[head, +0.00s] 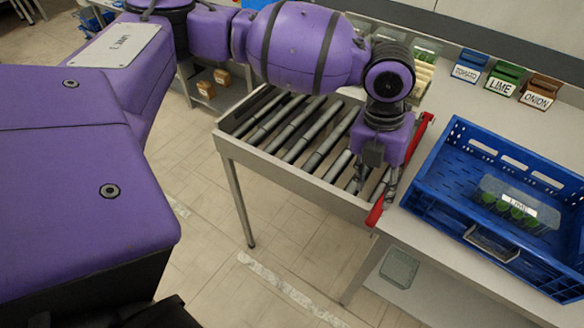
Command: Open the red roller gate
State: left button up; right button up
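The red roller gate (376,213) is a narrow red bar at the right end of the grey roller conveyor, beside the table with the blue crate. Its near end and its far upper end show; the middle is partly hidden behind my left gripper. My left gripper (377,188) points down over the right end of the rollers, right at the gate. Its fingers are small and partly hidden, so I cannot tell whether they are open, shut or touching the gate. My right gripper is not in view.
A blue crate (422,200) holding a clear lime box (518,208) stands on the table right of the gate. Tomato (468,67), lime (502,80) and onion (541,91) label bins stand behind it. The conveyor rollers (288,125) are bare. A clear container (399,266) sits below.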

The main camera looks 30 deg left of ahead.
aim_at(376, 210)
pick_arm(q)
jog(key=shift+m, duration=0.6)
jog(key=f, duration=0.2)
jog(key=d+f, duration=0.1)
jog(key=f, duration=0.2)
jog(key=d+f, duration=0.1)
jog(key=f, duration=0.2)
jog(key=shift+s, duration=0.15)
jog(key=shift+r, duration=0.15)
grip_shut()
